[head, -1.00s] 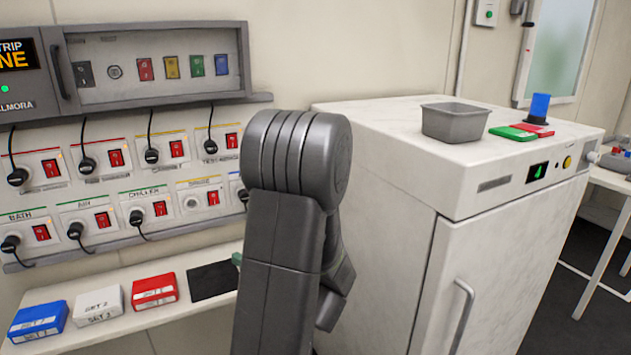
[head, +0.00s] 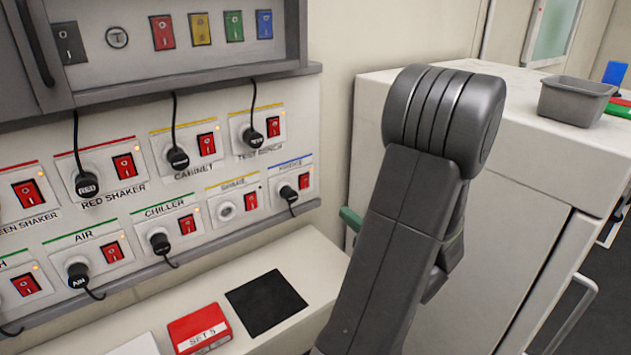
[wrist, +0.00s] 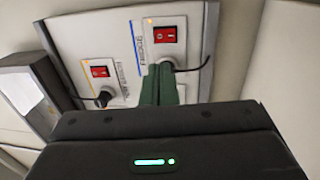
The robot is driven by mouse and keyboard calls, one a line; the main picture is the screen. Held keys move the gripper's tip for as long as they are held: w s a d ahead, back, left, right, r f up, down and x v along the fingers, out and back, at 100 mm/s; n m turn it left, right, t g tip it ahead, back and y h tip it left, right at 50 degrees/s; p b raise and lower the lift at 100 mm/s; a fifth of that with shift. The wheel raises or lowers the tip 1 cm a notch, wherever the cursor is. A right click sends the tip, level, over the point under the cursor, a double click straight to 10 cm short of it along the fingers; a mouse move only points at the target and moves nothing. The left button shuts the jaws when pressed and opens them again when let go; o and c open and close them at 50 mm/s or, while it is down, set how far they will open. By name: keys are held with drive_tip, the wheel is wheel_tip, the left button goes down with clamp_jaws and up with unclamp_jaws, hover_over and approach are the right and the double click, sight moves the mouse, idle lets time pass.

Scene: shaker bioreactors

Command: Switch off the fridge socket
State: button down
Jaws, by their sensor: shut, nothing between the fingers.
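The fridge socket (head: 281,197) is a white plate with a blue strip at the right end of the lower socket row. It has a black plug (head: 288,193) and a red rocker switch (head: 305,181). In the wrist view its switch (wrist: 165,34) shows clearly, with an orange light lit beside it. My gripper (wrist: 160,70) has green fingers, shut and empty, pointing at this socket. Its tips appear just below the switch and hide the plug; only the cable shows. In the head view a finger (head: 350,218) shows beside my arm, right of the panel.
The test bench socket (head: 258,127) is just above, with its own plug and red switch. Several similar sockets fill the panel leftwards. A grey cabinet (head: 190,75) overhangs them. A shelf below holds a black mat (head: 266,305) and a red box (head: 199,328). A white fridge-like unit (head: 480,270) stands right.

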sight(307, 177)
idle(0.4)
drive_tip(key=x, duration=1.4)
drive_tip(key=shift+r+p, duration=0.1)
drive_tip(key=shift+p, duration=0.3)
drive_tip(key=r+p, duration=0.1)
drive_tip(key=p, duration=0.2)
drive_tip(key=shift+w, duration=0.1)
drive_tip(key=g+h+p, duration=0.1)
drive_tip(key=p, duration=0.2)
drive_tip(key=shift+w+a+r, duration=0.1)
drive_tip(key=shift+r, duration=0.15)
drive_tip(key=shift+f, duration=0.3)
drive_tip(key=r+v, duration=0.1)
drive_tip(key=v, duration=1.3)
